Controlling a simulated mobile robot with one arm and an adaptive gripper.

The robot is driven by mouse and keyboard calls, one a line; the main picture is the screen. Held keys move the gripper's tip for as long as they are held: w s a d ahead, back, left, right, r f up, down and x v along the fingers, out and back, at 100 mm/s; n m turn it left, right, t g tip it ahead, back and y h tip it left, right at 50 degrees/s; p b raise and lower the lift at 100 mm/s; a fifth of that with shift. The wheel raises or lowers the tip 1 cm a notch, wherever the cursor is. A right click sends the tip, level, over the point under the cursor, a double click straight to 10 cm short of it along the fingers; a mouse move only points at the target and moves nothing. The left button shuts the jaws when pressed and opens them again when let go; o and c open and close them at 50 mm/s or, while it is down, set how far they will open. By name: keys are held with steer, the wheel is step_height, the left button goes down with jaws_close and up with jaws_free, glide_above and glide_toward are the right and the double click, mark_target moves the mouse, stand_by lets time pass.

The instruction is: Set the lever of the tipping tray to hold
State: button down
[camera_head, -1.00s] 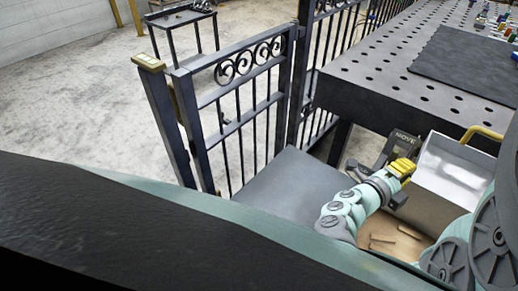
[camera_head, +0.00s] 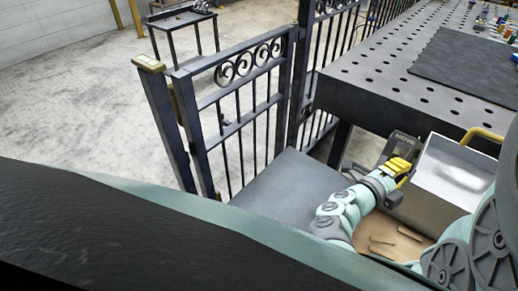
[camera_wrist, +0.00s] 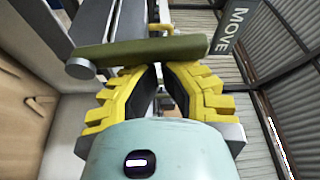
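The tipping tray (camera_head: 455,165) is a pale metal box with a yellow handle (camera_head: 483,134), at the right in the head view. A dark plate marked MOVE (camera_head: 404,138) stands left of it and shows in the wrist view (camera_wrist: 232,28). My gripper (camera_head: 398,165) has yellow stepped fingers and is beside the plate. In the wrist view my gripper (camera_wrist: 160,68) has its fingertips drawn together, with no object visible between them. An olive bar (camera_wrist: 150,50), apparently the lever, crosses just ahead of the tips. Contact is unclear.
A dark perforated table (camera_head: 400,90) with a black mat (camera_head: 470,65) stands behind the tray. A metal gate (camera_head: 245,110) is at centre left. Small wooden pieces (camera_head: 385,245) lie below my arm.

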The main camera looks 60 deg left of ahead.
steer(key=shift+a+n, duration=0.15)
steer(key=shift+n, duration=0.15)
steer(key=s+a+f+n+t+y+b, duration=0.1)
steer(key=a+n+y+b, duration=0.1)
steer(key=n, duration=0.7)
steer(key=s+a+f+n+t+y+b, duration=0.1)
steer(key=a+f+n+y+b, duration=0.1)
steer(key=n, duration=0.7)
steer(key=a+y+b, duration=0.1)
steer(key=a+y, duration=0.1)
steer(key=a, duration=0.1)
steer(key=shift+f+t, duration=0.25)
steer(key=shift+t, duration=0.05)
